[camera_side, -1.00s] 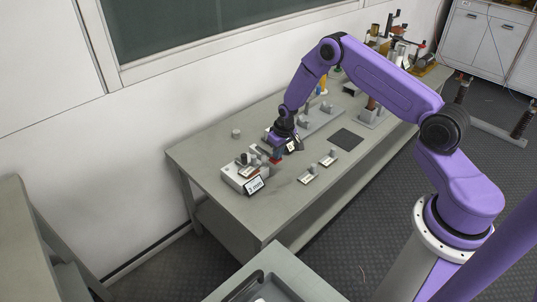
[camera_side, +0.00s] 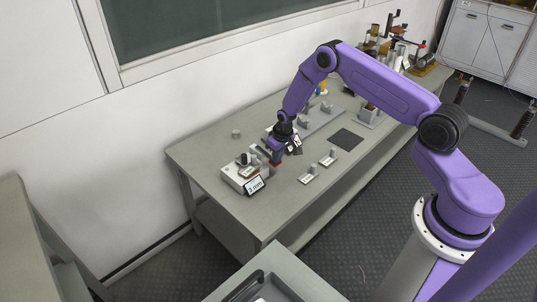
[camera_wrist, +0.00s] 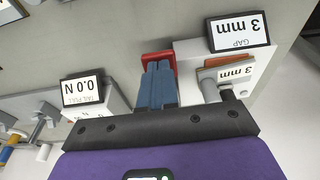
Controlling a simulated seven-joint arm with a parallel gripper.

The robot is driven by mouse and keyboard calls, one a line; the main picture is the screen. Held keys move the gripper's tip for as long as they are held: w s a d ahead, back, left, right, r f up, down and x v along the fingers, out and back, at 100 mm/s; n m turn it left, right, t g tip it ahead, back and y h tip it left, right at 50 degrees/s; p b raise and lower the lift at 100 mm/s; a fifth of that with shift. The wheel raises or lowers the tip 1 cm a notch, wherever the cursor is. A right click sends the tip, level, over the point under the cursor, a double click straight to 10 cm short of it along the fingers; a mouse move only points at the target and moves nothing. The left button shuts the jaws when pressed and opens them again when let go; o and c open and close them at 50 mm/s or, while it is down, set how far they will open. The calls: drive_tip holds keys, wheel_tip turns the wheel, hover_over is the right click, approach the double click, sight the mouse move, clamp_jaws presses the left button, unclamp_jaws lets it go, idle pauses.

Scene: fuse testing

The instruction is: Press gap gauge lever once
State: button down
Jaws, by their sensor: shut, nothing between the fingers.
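The gap gauge (camera_side: 236,179) is a pale block near the left end of the bench, with a tilted display (camera_side: 254,185) at its front. In the wrist view the display (camera_wrist: 240,33) reads "GAP 3 mm". The red lever (camera_side: 276,163) is at the gauge's right side; its red end also shows in the wrist view (camera_wrist: 149,59). My gripper (camera_wrist: 158,66) is shut and empty, its blue fingertips overlapping the red lever and partly hiding it. Whether they touch it I cannot tell. In the side view my gripper (camera_side: 277,157) points down just above the lever.
A tail pull display (camera_wrist: 83,88) reading "0.0 N" stands beside my fingers in the wrist view. Small labelled holders (camera_side: 318,168) stand right of the gauge, near a dark square pad (camera_side: 346,139). A grey cylinder (camera_side: 236,134) stands behind. The front left bench surface is clear.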

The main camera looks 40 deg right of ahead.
drive_tip(key=shift+w+f, duration=0.2)
drive_tip(key=shift+f, duration=0.8)
drive_tip(key=shift+r, duration=0.1)
drive_tip(key=shift+s+r, duration=0.25)
drive_tip(key=shift+r, duration=0.7)
drive_tip(key=shift+s+r, duration=0.2)
drive_tip(key=shift+r, duration=0.75)
wheel_tip(320, 180, up, 7)
drive_tip(key=shift+s, duration=0.45)
